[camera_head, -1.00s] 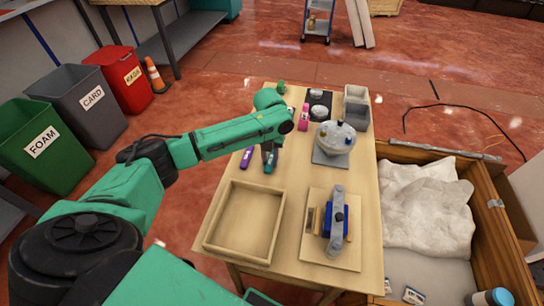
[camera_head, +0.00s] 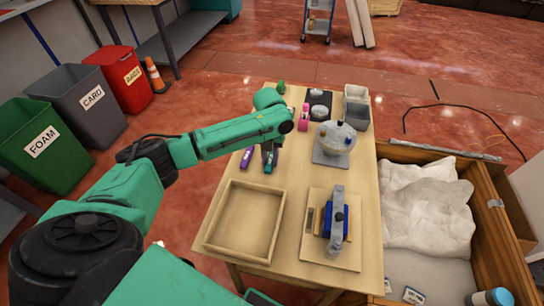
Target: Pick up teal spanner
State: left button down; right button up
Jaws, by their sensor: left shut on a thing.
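The teal spanner (camera_head: 269,169) lies on the wooden table, just behind the square wooden tray. My left gripper (camera_head: 269,158) points down over it with its fingers around it. The gripper is shut on the spanner, and the fingers hide part of it. I cannot tell whether it is clear of the tabletop. A purple tool (camera_head: 247,158) lies just left of the gripper. My right gripper does not show.
The empty wooden tray (camera_head: 211,244) is at the table's front left. A board (camera_head: 312,250) with a blue and grey assembly is front right. A grey dome-shaped unit (camera_head: 334,139) stands behind it. A pink item (camera_head: 304,118) and grey bins (camera_head: 357,117) are farther back.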

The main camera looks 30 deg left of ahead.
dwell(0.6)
pick_arm(q)
jog(key=shift+r, duration=0.5)
notch_tip(320, 180, up, 19)
jog(key=shift+p, duration=0.45)
jog(key=c, duration=1.3)
grip_release()
grip_shut()
